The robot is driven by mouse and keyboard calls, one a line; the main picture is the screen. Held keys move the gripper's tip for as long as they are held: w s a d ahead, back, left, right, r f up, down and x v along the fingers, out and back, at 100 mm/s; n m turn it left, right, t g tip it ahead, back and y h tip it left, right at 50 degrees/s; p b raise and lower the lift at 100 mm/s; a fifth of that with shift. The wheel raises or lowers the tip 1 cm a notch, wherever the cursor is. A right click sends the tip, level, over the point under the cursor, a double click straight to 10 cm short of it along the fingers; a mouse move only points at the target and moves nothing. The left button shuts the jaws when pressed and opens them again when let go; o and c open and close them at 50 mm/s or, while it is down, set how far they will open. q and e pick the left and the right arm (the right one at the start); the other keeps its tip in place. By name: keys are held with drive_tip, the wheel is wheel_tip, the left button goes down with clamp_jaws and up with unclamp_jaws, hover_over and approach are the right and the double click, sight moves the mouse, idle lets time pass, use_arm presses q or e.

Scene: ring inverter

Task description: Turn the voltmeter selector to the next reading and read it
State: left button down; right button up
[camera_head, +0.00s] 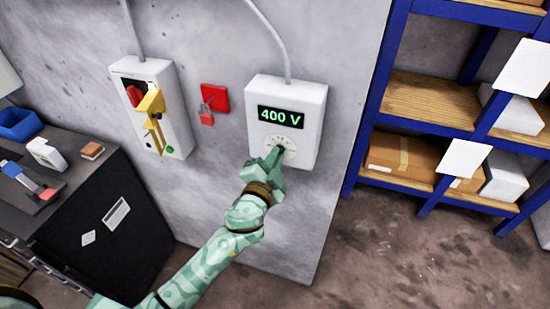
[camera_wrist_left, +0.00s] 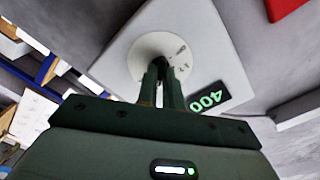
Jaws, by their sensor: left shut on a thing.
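The voltmeter (camera_head: 312,103) is a white box on the grey wall, and its dark display (camera_head: 281,116) reads "400 V" in green. Below the display is a round pale selector dial (camera_head: 290,143). My left gripper (camera_head: 277,153) is at the dial, shut on its small dark knob, which the fingers mostly hide. In the left wrist view the voltmeter (camera_wrist_left: 218,60) appears turned over, with the fingers (camera_wrist_left: 162,78) closed at the knob in the middle of the white dial (camera_wrist_left: 140,48). The display (camera_wrist_left: 208,102) there shows "400". My right gripper is not in view.
A switch box (camera_head: 176,85) with a yellow handle and a red padlock (camera_head: 206,115) on a red plate are left of the voltmeter. A dark cabinet (camera_head: 140,205) stands at left. Blue shelving (camera_head: 380,90) with boxes stands at right. Floor between wall and shelves is clear.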

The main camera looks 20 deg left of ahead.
use_arm(q)
drive_tip(key=shift+m+p, duration=0.3)
drive_tip(key=shift+m, duration=3.2)
drive_tip(key=c, duration=1.5)
unclamp_jaws()
drive_tip(key=shift+c, duration=0.2)
